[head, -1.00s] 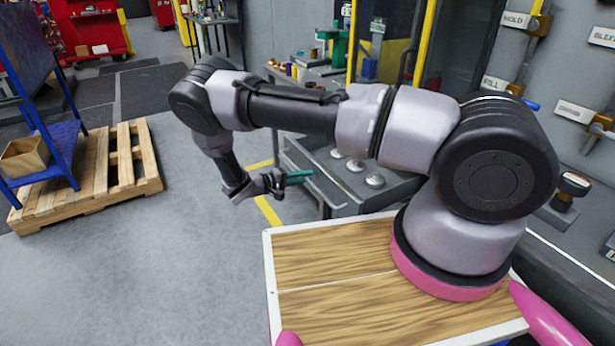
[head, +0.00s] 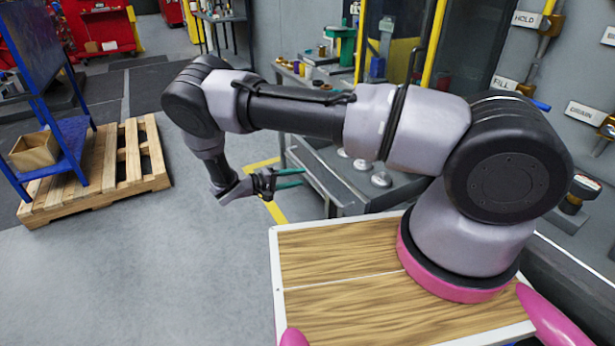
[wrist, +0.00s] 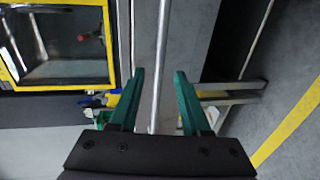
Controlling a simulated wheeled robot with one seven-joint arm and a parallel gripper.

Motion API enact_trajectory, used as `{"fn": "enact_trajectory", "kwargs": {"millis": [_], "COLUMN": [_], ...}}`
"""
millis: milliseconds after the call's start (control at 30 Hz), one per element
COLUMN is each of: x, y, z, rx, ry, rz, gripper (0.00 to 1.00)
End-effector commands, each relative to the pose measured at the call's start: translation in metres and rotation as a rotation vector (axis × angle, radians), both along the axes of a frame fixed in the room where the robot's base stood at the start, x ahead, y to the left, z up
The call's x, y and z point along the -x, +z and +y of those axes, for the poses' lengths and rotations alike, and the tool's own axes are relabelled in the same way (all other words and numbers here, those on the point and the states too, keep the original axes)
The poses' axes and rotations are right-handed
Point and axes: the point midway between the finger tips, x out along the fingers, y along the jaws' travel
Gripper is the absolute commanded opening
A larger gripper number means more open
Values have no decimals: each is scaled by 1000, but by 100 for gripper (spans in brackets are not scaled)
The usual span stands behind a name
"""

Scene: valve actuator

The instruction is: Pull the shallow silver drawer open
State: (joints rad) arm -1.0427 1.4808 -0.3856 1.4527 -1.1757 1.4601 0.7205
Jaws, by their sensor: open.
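The grey bench unit in the head view has a shallow drawer front (head: 335,186) with a long, thin silver handle bar. In the wrist view this silver bar (wrist: 161,60) runs lengthwise between my two teal fingers, with a visible gap on both sides. My gripper (head: 303,177) is open at the left side of the bench front, with its fingers pointing right toward the drawer. In the wrist view my gripper (wrist: 159,78) shows its fingertips apart and nothing clamped. I cannot tell how deep the bar sits between the fingers. My arm partly covers the bench.
Silver discs (head: 381,179) rest on the bench top. A wooden pallet (head: 90,180) and blue rack (head: 72,135) stand at the left. Open grey floor (head: 150,270) lies between them and me. A yellow floor line (wrist: 290,125) shows beside the bench.

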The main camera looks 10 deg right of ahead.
Motion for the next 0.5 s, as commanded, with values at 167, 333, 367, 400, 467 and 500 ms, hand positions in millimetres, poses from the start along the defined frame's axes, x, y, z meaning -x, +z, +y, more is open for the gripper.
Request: {"fn": "enact_trajectory", "kwargs": {"millis": [167, 333, 367, 400, 467, 500], "x": [11, 16, 17, 17, 17, 17], "y": [6, 10, 10, 10, 10, 10], "z": [31, 45, 47, 48, 48, 48], "rx": [-1, 0, 0, 0, 0, 0], "ry": [3, 1, 1, 1, 1, 0], "rz": [-1, 0, 0, 0, 1, 1], "gripper": [47, 47, 47, 47, 47, 47]}}
